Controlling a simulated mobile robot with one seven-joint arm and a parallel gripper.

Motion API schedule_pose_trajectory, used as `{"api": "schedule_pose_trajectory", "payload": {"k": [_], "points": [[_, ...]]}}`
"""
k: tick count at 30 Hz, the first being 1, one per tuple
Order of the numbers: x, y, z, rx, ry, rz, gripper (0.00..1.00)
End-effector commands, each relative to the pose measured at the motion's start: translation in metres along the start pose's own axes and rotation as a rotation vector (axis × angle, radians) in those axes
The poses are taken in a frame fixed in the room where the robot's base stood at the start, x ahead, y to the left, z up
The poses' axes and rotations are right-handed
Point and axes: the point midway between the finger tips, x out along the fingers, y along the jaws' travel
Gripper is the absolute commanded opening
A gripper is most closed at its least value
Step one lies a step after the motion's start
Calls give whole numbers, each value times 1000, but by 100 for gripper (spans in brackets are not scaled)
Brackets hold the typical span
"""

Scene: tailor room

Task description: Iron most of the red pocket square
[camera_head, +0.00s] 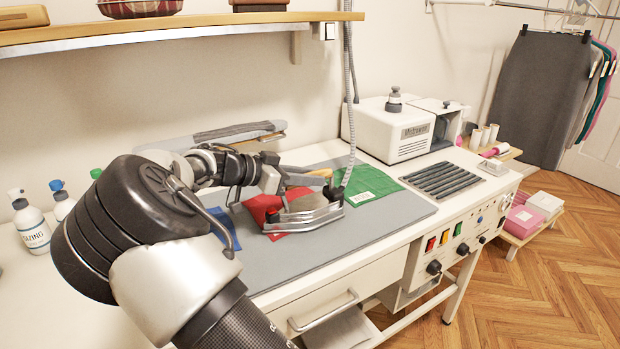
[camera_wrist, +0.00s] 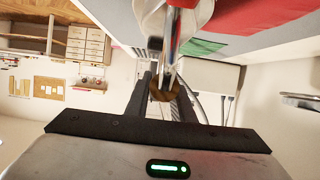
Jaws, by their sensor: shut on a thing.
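The red pocket square (camera_head: 262,206) lies on the grey ironing pad, between a blue cloth and a green cloth. It also shows at the top of the wrist view (camera_wrist: 262,14). The metal iron (camera_head: 306,216) is over the right and front part of the red square and hides some of it. I cannot tell whether its sole touches the cloth. My gripper (camera_head: 305,181) is shut on the iron's brown handle (camera_head: 322,173). The handle shows between the fingers (camera_wrist: 166,88) in the wrist view.
The green cloth (camera_head: 366,186) lies right of the iron and the blue cloth (camera_head: 222,224) left. The grey pad (camera_head: 300,257) is clear in front. A hose (camera_head: 349,95) hangs down to the iron. A white machine (camera_head: 385,132) and a black grille (camera_head: 441,180) stand right; bottles (camera_head: 32,232) stand left.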

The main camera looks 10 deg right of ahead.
Motion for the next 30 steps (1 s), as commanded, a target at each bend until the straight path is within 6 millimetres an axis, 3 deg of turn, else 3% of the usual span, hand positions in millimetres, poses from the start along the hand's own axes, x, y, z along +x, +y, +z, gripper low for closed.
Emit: {"api": "schedule_pose_trajectory", "payload": {"k": [30], "points": [[-1, -42, -4, 4, 2, -5, 0]]}}
